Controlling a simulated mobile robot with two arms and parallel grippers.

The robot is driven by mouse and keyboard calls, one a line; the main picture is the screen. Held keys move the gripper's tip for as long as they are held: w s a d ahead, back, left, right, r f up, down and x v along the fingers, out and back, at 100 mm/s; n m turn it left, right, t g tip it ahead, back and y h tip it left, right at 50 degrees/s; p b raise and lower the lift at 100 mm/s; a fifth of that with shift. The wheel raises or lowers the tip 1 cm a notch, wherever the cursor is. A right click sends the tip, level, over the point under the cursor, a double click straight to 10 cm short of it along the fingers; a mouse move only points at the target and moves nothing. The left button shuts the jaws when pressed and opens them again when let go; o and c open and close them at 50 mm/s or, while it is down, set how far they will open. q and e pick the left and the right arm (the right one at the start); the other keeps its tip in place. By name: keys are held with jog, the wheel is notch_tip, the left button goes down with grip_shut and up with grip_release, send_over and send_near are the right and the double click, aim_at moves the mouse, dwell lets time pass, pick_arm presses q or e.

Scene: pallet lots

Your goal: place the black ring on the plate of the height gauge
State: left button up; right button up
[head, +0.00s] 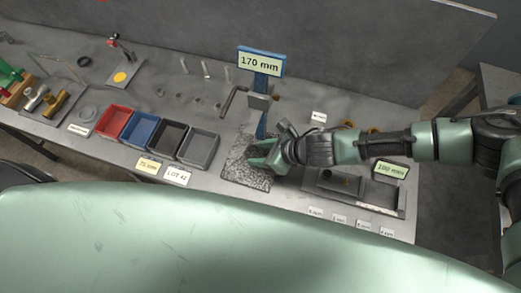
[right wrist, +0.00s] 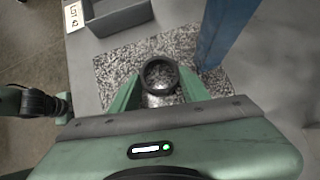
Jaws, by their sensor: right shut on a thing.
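The height gauge stands mid-bench with a blue column (head: 262,118), a "170 mm" sign and a speckled grey plate (head: 238,171) at its foot. My right gripper (head: 262,158) reaches in from the right, low over the plate. In the right wrist view, the black ring (right wrist: 159,62) sits between the fingertips of the right gripper (right wrist: 160,80), which is shut on it. Speckled plate (right wrist: 117,60) shows beneath and around the ring. I cannot tell whether the ring touches the plate. The blue column (right wrist: 222,32) rises just right of the ring.
Red (head: 114,121), blue (head: 139,127), black (head: 167,137) and grey (head: 197,148) bins stand left of the plate. A grey tray (head: 325,194) and a "180 mm" sign (head: 390,171) lie to the right. Small pins stand behind the bins.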

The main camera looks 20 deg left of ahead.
jog(key=shift+f, duration=0.15)
jog(key=o, duration=1.3)
jog(key=shift+o, duration=0.2)
jog(key=shift+d+r, duration=0.1)
jog(key=shift+r, duration=0.2)
jog(key=v, duration=1.1)
jog(key=shift+d+r+b, duration=0.2)
jog(key=shift+d+b, duration=0.05)
jog(key=shift+b, duration=0.2)
jog(key=shift+s, duration=0.15)
